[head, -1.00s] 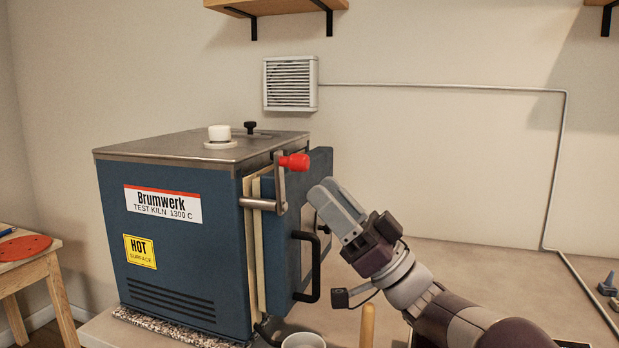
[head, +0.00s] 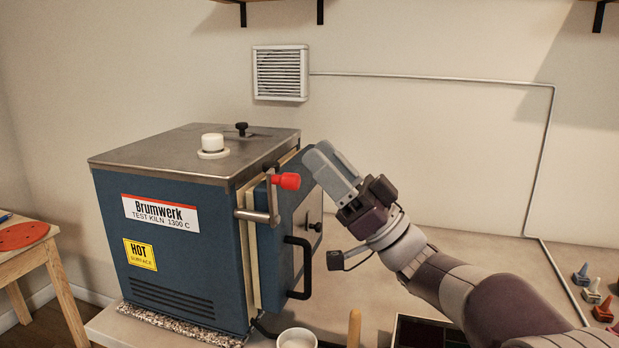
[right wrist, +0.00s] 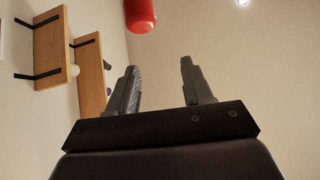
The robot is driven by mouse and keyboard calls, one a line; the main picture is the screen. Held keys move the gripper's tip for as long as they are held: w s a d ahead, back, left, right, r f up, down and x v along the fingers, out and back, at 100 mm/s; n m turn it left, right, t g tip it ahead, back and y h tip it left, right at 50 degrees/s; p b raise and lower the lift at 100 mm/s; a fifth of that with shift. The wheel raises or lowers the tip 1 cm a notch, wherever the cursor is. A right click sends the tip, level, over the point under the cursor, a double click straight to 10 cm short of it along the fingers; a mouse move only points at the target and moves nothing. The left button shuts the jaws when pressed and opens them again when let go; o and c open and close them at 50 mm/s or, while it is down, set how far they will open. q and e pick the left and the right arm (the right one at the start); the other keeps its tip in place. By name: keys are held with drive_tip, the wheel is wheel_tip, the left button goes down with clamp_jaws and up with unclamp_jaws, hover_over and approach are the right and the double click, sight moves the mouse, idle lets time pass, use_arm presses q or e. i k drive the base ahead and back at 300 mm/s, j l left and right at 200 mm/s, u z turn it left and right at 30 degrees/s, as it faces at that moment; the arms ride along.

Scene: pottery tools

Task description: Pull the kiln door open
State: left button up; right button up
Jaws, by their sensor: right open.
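The blue kiln (head: 185,265) stands at the left of the worktop in the head view. Its door (head: 272,245) is on the right side, with a pale lining edge showing between door and body; I cannot tell if it is ajar. The door has a black handle (head: 304,268). A metal latch lever with a red knob (head: 286,181) points up at the door's near edge. My right gripper (head: 318,158) is just right of and above the knob, in front of the door's upper part. Its jaws are open and empty; the red knob shows beyond the fingers in the wrist view (right wrist: 139,14). My left gripper is out of view.
A white bowl (head: 297,338), a wooden handle (head: 354,328) and a dark tray (head: 428,332) are at the bottom, near the door. Several small cones (head: 592,290) stand at the right. A stool with a red disc (head: 22,236) is far left. The back worktop is clear.

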sight(280, 257)
drive_tip(key=k, duration=1)
